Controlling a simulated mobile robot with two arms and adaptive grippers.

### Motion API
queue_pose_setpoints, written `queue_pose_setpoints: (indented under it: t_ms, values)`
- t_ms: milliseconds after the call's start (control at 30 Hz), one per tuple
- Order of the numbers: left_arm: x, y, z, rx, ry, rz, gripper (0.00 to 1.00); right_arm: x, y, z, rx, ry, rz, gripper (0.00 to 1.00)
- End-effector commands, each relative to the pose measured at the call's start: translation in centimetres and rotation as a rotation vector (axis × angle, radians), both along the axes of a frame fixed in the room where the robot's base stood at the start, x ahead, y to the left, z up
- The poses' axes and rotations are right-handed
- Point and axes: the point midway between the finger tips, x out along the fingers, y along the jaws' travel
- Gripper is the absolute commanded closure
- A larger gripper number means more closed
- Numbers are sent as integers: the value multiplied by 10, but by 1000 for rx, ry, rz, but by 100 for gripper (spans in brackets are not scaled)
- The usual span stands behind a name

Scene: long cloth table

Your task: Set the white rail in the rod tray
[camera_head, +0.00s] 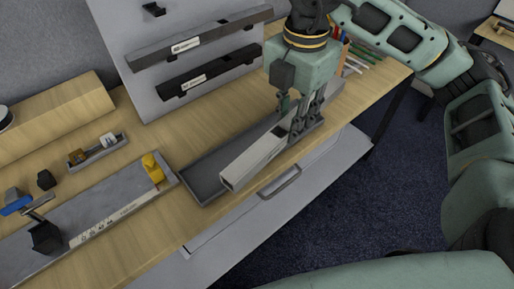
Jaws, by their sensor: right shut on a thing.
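The white rail (252,158) is a long, square-section bar with a hollow near end. My right gripper (299,134) points down and is shut on the rail's far part. The rod tray (203,186) is a long, shallow dark grey tray on the wooden table. The rail lies lengthwise over the tray's front side, roughly in line with it, and hides part of the front wall. I cannot tell whether the rail touches the tray. My left gripper is not in view.
A grey board behind holds two black labelled bars (208,76). Pens (358,62) lie at the far right.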

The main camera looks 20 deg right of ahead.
Motion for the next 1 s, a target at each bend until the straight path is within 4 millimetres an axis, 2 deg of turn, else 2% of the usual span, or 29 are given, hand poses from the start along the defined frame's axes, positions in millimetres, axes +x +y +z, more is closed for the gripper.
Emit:
queue_pose_setpoints:
  t_ms: [100,267,700,833,1000]
  values:
    - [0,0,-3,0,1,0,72,0,0,0,1,0,-101,100]
    - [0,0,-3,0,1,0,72,9,5,-5,2,2,-151,100]
    - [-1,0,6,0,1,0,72,89,48,-58,0,4,-152,100]
    - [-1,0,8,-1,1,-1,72,101,54,-67,0,1,-151,100]
    - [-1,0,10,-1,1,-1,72,103,55,-77,0,1,-149,100]
